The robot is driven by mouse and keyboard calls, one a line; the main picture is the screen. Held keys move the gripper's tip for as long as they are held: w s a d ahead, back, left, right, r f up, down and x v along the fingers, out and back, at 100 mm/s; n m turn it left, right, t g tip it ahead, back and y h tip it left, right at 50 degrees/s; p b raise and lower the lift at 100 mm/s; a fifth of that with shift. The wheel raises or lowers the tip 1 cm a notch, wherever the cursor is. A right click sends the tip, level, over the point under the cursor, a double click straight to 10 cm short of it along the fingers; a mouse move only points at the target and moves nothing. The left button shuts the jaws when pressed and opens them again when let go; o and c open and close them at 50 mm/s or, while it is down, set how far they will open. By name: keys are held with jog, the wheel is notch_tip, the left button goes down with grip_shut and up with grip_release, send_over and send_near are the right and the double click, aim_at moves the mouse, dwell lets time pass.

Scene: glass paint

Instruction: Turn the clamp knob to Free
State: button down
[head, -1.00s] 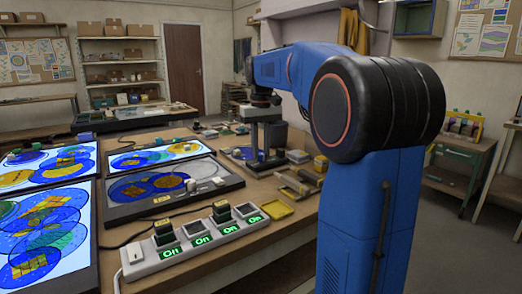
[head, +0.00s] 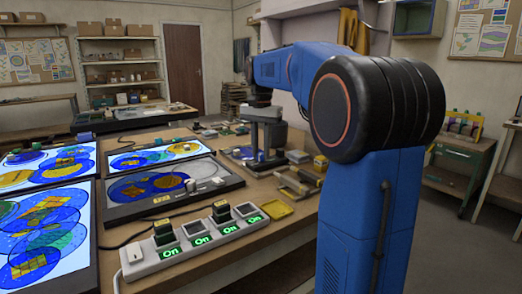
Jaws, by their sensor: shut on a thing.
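My arm reaches away over the bench. My gripper (head: 259,101) is small and far off, at the top of a grey and black clamp stand (head: 267,114) on the bench. It is shut on what appears to be the clamp knob there. The knob itself and its marking are too small and too covered by my wrist to make out, so I cannot tell its setting.
A white power strip (head: 195,242) with several green "On" labels lies at the front of the bench. Lit panels with painted glass (head: 45,235) fill the left.

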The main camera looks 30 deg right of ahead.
aim_at(261, 153)
jog(key=shift+m, duration=0.5)
jog(key=c, duration=1.5)
grip_release()
notch_tip(261, 153, up, 17)
jog(key=shift+r, duration=0.2)
jog(key=shift+s, duration=0.1)
